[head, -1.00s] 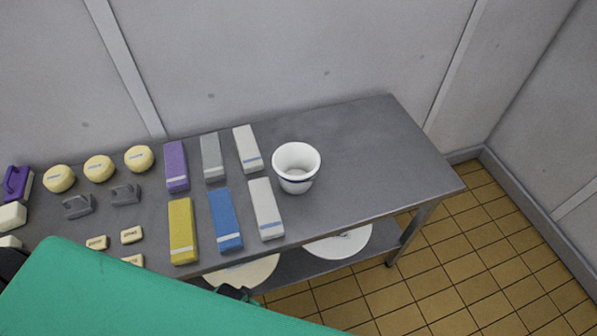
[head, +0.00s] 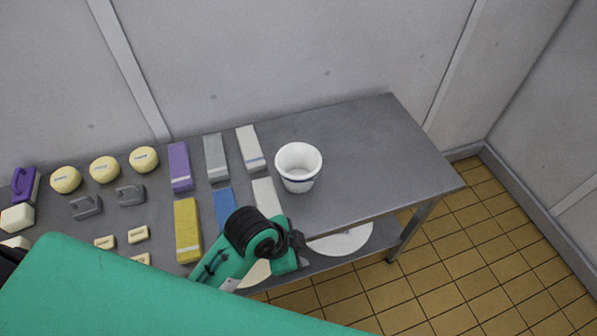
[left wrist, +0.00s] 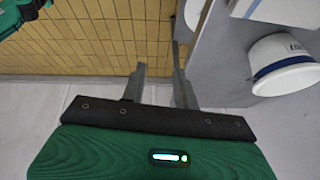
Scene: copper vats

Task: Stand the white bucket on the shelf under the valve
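No valve shows in these frames.
Sponge-like blocks, including a yellow one (head: 187,230) and a purple one (head: 180,167), lie left of the bucket. Round yellow pieces (head: 104,170) lie further left. White round things (head: 343,240) sit on the lower shelf. The table's right end is clear.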

